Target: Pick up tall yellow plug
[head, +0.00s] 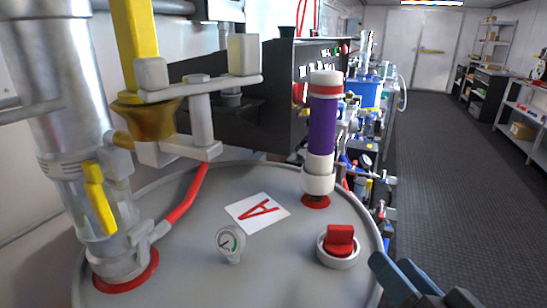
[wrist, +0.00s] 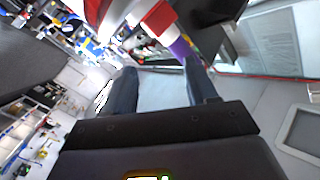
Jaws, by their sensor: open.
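A tall yellow piece (head: 136,42) stands on a brass-coloured base at the upper left of the head view; its top is cut off by the frame. It may be the tall yellow plug, but I cannot tell for sure. A smaller yellow lever (head: 99,197) sits on the clear and silver cylinder at left. My gripper (head: 397,272) is at the lower right of the head view, beside the round grey lid's right edge and well apart from both yellow parts. In the wrist view my gripper (wrist: 163,85) is open, with nothing between its fingers.
The grey lid (head: 180,275) carries a purple-and-white tube (head: 322,120), a red knob (head: 340,240), a gauge (head: 231,240) and a red hose (head: 188,195). A black cabinet (head: 262,85) stands behind. The aisle floor (head: 450,150) at right is clear.

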